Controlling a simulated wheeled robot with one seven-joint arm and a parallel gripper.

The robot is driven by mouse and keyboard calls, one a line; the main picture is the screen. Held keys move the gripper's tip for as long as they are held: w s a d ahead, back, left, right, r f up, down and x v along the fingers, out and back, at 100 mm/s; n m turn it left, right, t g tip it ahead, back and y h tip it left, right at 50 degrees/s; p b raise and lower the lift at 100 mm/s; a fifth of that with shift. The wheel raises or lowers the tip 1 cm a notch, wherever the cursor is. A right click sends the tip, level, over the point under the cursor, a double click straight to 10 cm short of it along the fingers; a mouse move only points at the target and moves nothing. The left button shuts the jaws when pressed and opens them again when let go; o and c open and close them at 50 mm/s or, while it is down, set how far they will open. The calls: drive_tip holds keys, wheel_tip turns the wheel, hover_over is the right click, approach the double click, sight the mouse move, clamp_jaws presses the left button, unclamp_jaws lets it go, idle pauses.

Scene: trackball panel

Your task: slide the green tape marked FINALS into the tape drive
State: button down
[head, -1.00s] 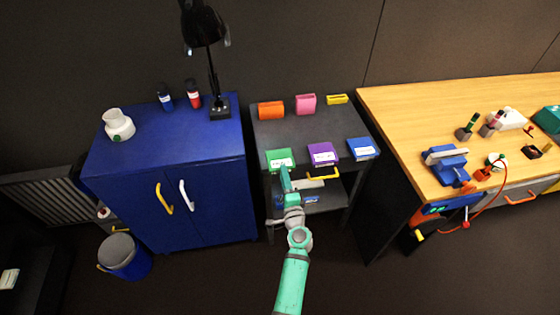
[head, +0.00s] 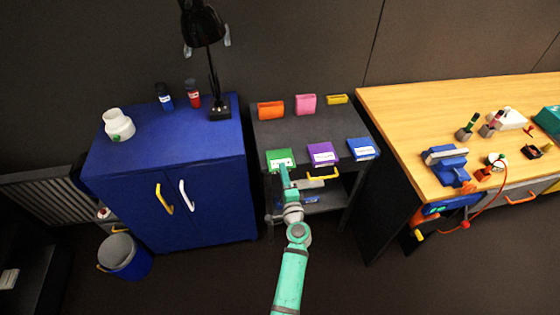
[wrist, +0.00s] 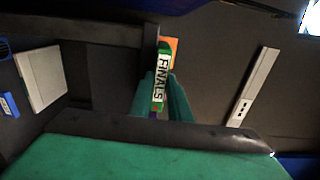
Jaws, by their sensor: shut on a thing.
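The green tape (head: 274,157), with a white label, is at the front left of the dark stand. In the wrist view the green tape (wrist: 158,90) sits edge-on between my two teal fingers, with FINALS readable on its white strip. My gripper (head: 284,170) is shut on its near edge, reaching in from the front. Whether the tape touches the stand top cannot be told. A dark unit with blue and white marking (head: 312,200) shows on the lower shelf, partly behind my arm; I cannot tell whether it is the tape drive.
A purple box (head: 322,148) and a blue box (head: 361,143) lie right of the tape. Orange (head: 270,110), pink (head: 306,103) and yellow (head: 338,99) boxes stand behind. A yellow handle (head: 323,177) is close right of my gripper. The stand's middle is clear.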

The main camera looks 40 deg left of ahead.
drive_tip(key=shift+r, duration=0.15)
drive_tip(key=shift+r, duration=1.35)
